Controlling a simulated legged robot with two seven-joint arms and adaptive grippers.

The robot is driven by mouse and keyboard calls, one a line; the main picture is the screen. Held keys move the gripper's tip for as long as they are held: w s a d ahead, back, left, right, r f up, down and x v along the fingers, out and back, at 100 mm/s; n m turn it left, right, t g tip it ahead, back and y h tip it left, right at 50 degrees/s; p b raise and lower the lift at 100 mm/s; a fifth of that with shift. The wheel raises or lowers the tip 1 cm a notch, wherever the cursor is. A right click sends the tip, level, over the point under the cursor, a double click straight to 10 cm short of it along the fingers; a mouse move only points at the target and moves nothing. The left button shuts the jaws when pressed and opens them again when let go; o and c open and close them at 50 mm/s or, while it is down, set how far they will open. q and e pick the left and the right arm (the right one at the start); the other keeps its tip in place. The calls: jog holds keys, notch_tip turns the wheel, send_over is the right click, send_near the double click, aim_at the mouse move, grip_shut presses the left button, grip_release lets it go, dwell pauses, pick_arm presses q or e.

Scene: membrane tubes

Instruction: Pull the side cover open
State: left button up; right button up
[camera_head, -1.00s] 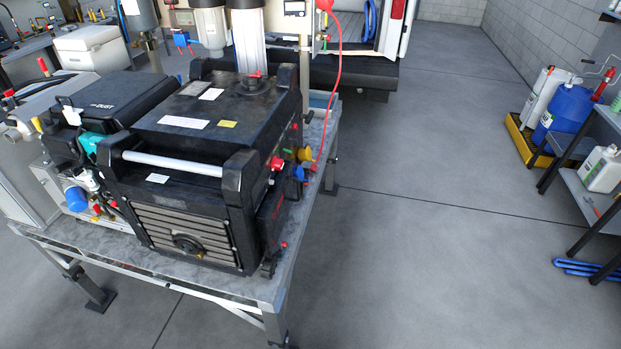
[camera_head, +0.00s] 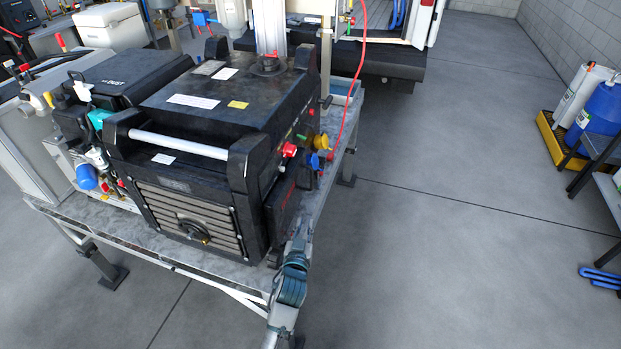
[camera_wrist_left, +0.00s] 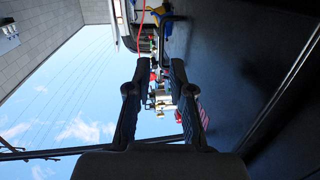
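The black machine (camera_head: 200,130) stands on a metal table, with a white bar handle across its front. Its right side carries a dark side cover (camera_head: 284,197) with red lettering, seen at a steep angle; it looks closed. My left gripper (camera_head: 302,232) reaches up from the bottom, just right of the machine's front right corner, beside the lower side cover. In the left wrist view its two fingers (camera_wrist_left: 160,72) are apart with nothing held between them. Whether it touches the cover cannot be told. My right gripper is not in view.
Red, yellow and blue fittings (camera_head: 318,150) stick out of the machine's right side, and a red hose (camera_head: 360,70) rises from there. The table's right edge (camera_head: 335,165) runs close beside the machine. A shelf stands at far right.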

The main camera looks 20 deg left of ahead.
pick_arm(q)
jog(key=t, duration=0.1)
send_near(311, 178)
jog(key=shift+n, duration=0.3)
jog(key=w, duration=0.3)
jog(key=w+b, duration=0.1)
jog(key=w, duration=0.2)
jog(key=w+a+b, duration=0.1)
jog(key=w, duration=0.2)
jog(key=shift+w+r, duration=0.1)
jog(key=shift+w, duration=0.2)
jog(key=shift+w+d, duration=0.1)
jog(key=shift+w, duration=0.35)
jog(key=shift+a, duration=0.4)
jog(key=c, duration=0.4)
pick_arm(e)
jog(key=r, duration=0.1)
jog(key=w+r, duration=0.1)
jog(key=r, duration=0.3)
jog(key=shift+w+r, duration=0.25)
pick_arm(q)
jog(key=shift+d, duration=0.15)
